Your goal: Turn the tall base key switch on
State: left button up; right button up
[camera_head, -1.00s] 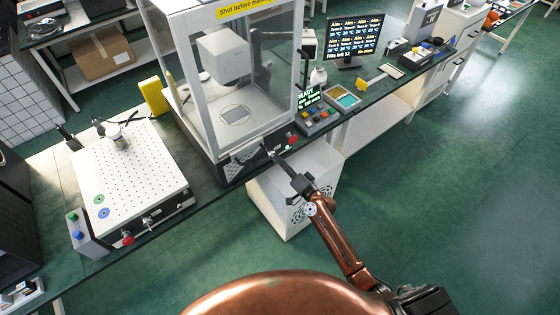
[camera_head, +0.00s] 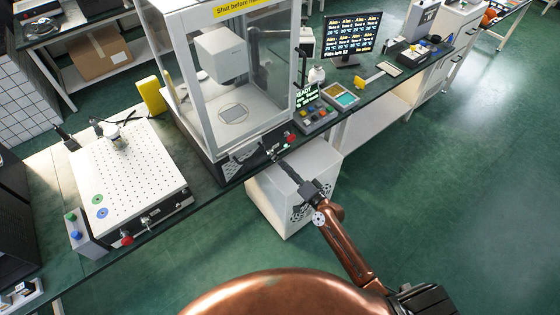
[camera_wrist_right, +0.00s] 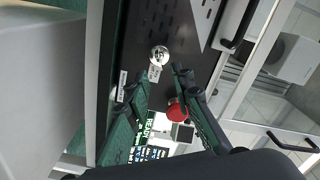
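The tall enclosure has a dark base (camera_head: 232,168) with a vented front. In the right wrist view the silver round key switch (camera_wrist_right: 159,55) is on this dark panel, with a small white label beside it. A red button (camera_head: 291,139) is on the same base, further right; it also shows in the wrist view (camera_wrist_right: 177,111). My right gripper (camera_head: 273,155) is in front of the base, close to the switch. In the wrist view its two dark fingers (camera_wrist_right: 156,82) are apart with nothing between them, and the switch lies just beyond their tips. My left gripper is out of view.
A low perforated platform (camera_head: 130,172) with its own red button (camera_head: 127,238) and front fittings stands on the bench at the left. A button box (camera_head: 317,118) and monitor (camera_head: 347,37) are to the right. A white cabinet (camera_head: 290,190) stands below my right gripper.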

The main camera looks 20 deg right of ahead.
jog(key=v, duration=0.7)
jog(key=shift+s, duration=0.1)
jog(key=s+d+f+n+g+h, duration=0.1)
jog(key=s+d+f+g+h, duration=0.15)
jog(key=s+f, duration=0.65)
jog(key=s+d+f+n+g+h, duration=0.1)
jog(key=s+d+f+g, duration=0.2)
jog(key=f, duration=1.2)
jog(key=s+d+f+n+g+h, duration=0.15)
jog(key=s+d+f, duration=0.3)
jog(key=f, duration=0.85)
jog(key=s+f+n+g, duration=0.2)
jog(key=s+f, duration=0.4)
jog(key=s, duration=0.7)
jog(key=s+f+n+g+h, duration=0.1)
jog(key=s+f+g, duration=0.3)
jog(key=s, duration=0.9)
jog(key=s+a+f+n+g, duration=0.1)
jog(key=s+f+n+g, duration=0.2)
jog(key=s+f, duration=0.6)
jog(key=s, duration=0.4)
jog(key=shift+s, duration=0.4)
jog(key=shift+o, duration=0.3)
